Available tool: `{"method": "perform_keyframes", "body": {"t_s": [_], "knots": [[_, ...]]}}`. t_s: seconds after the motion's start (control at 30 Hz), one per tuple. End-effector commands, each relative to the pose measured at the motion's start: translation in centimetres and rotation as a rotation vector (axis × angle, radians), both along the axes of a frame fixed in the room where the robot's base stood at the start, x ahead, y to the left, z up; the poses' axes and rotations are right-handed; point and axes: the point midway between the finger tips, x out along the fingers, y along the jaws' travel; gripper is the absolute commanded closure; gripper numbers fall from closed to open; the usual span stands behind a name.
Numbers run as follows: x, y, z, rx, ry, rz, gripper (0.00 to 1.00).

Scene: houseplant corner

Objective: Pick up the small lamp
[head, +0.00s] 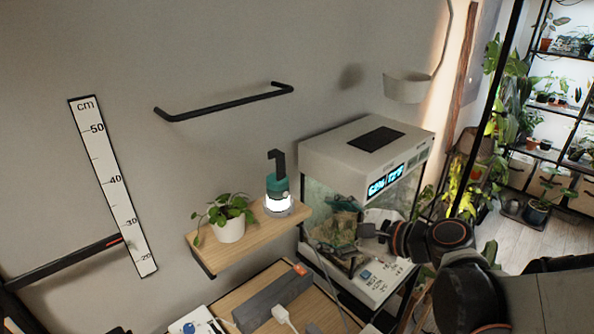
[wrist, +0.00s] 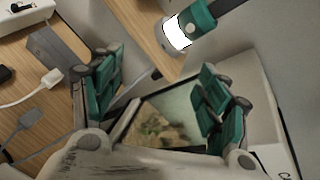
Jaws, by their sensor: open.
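The small lamp (head: 278,197) has a teal top, a glowing white band and a dark upright piece above it. It stands upright on a small wooden wall shelf (head: 258,229), right of a potted plant. In the wrist view the lamp (wrist: 183,32) is at the top, beyond my fingertips and apart from them. My gripper (wrist: 163,92) is open, with teal pads on both fingers and nothing between them. In the head view my arm comes in from the right, and its end is in front of the glass tank, right of the lamp.
The white-topped glass tank (head: 345,150) with a lit display stands right of the shelf. The potted plant (head: 229,223) is close to the lamp. Below are a grey power strip (head: 272,299) and a white plug (head: 281,314). A black rail (head: 225,103) is on the wall above.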

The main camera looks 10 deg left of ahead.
Motion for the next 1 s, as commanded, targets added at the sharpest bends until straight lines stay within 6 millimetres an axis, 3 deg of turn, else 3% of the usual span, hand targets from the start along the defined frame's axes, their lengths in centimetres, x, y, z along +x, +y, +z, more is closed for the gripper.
{"method": "perform_keyframes", "body": {"t_s": [0.2,0.4,0.63,1.0], "knots": [[2.4,1.4,-0.2,0.363,0.187,-0.051,0.31],[3.3,1.7,-0.1,0.577,0.308,-0.061,0.31],[4.1,2.6,-0.1,0.647,0.351,-0.06,0.31],[7.5,8.0,-0.1,0.644,0.349,-0.06,0.31]]}}
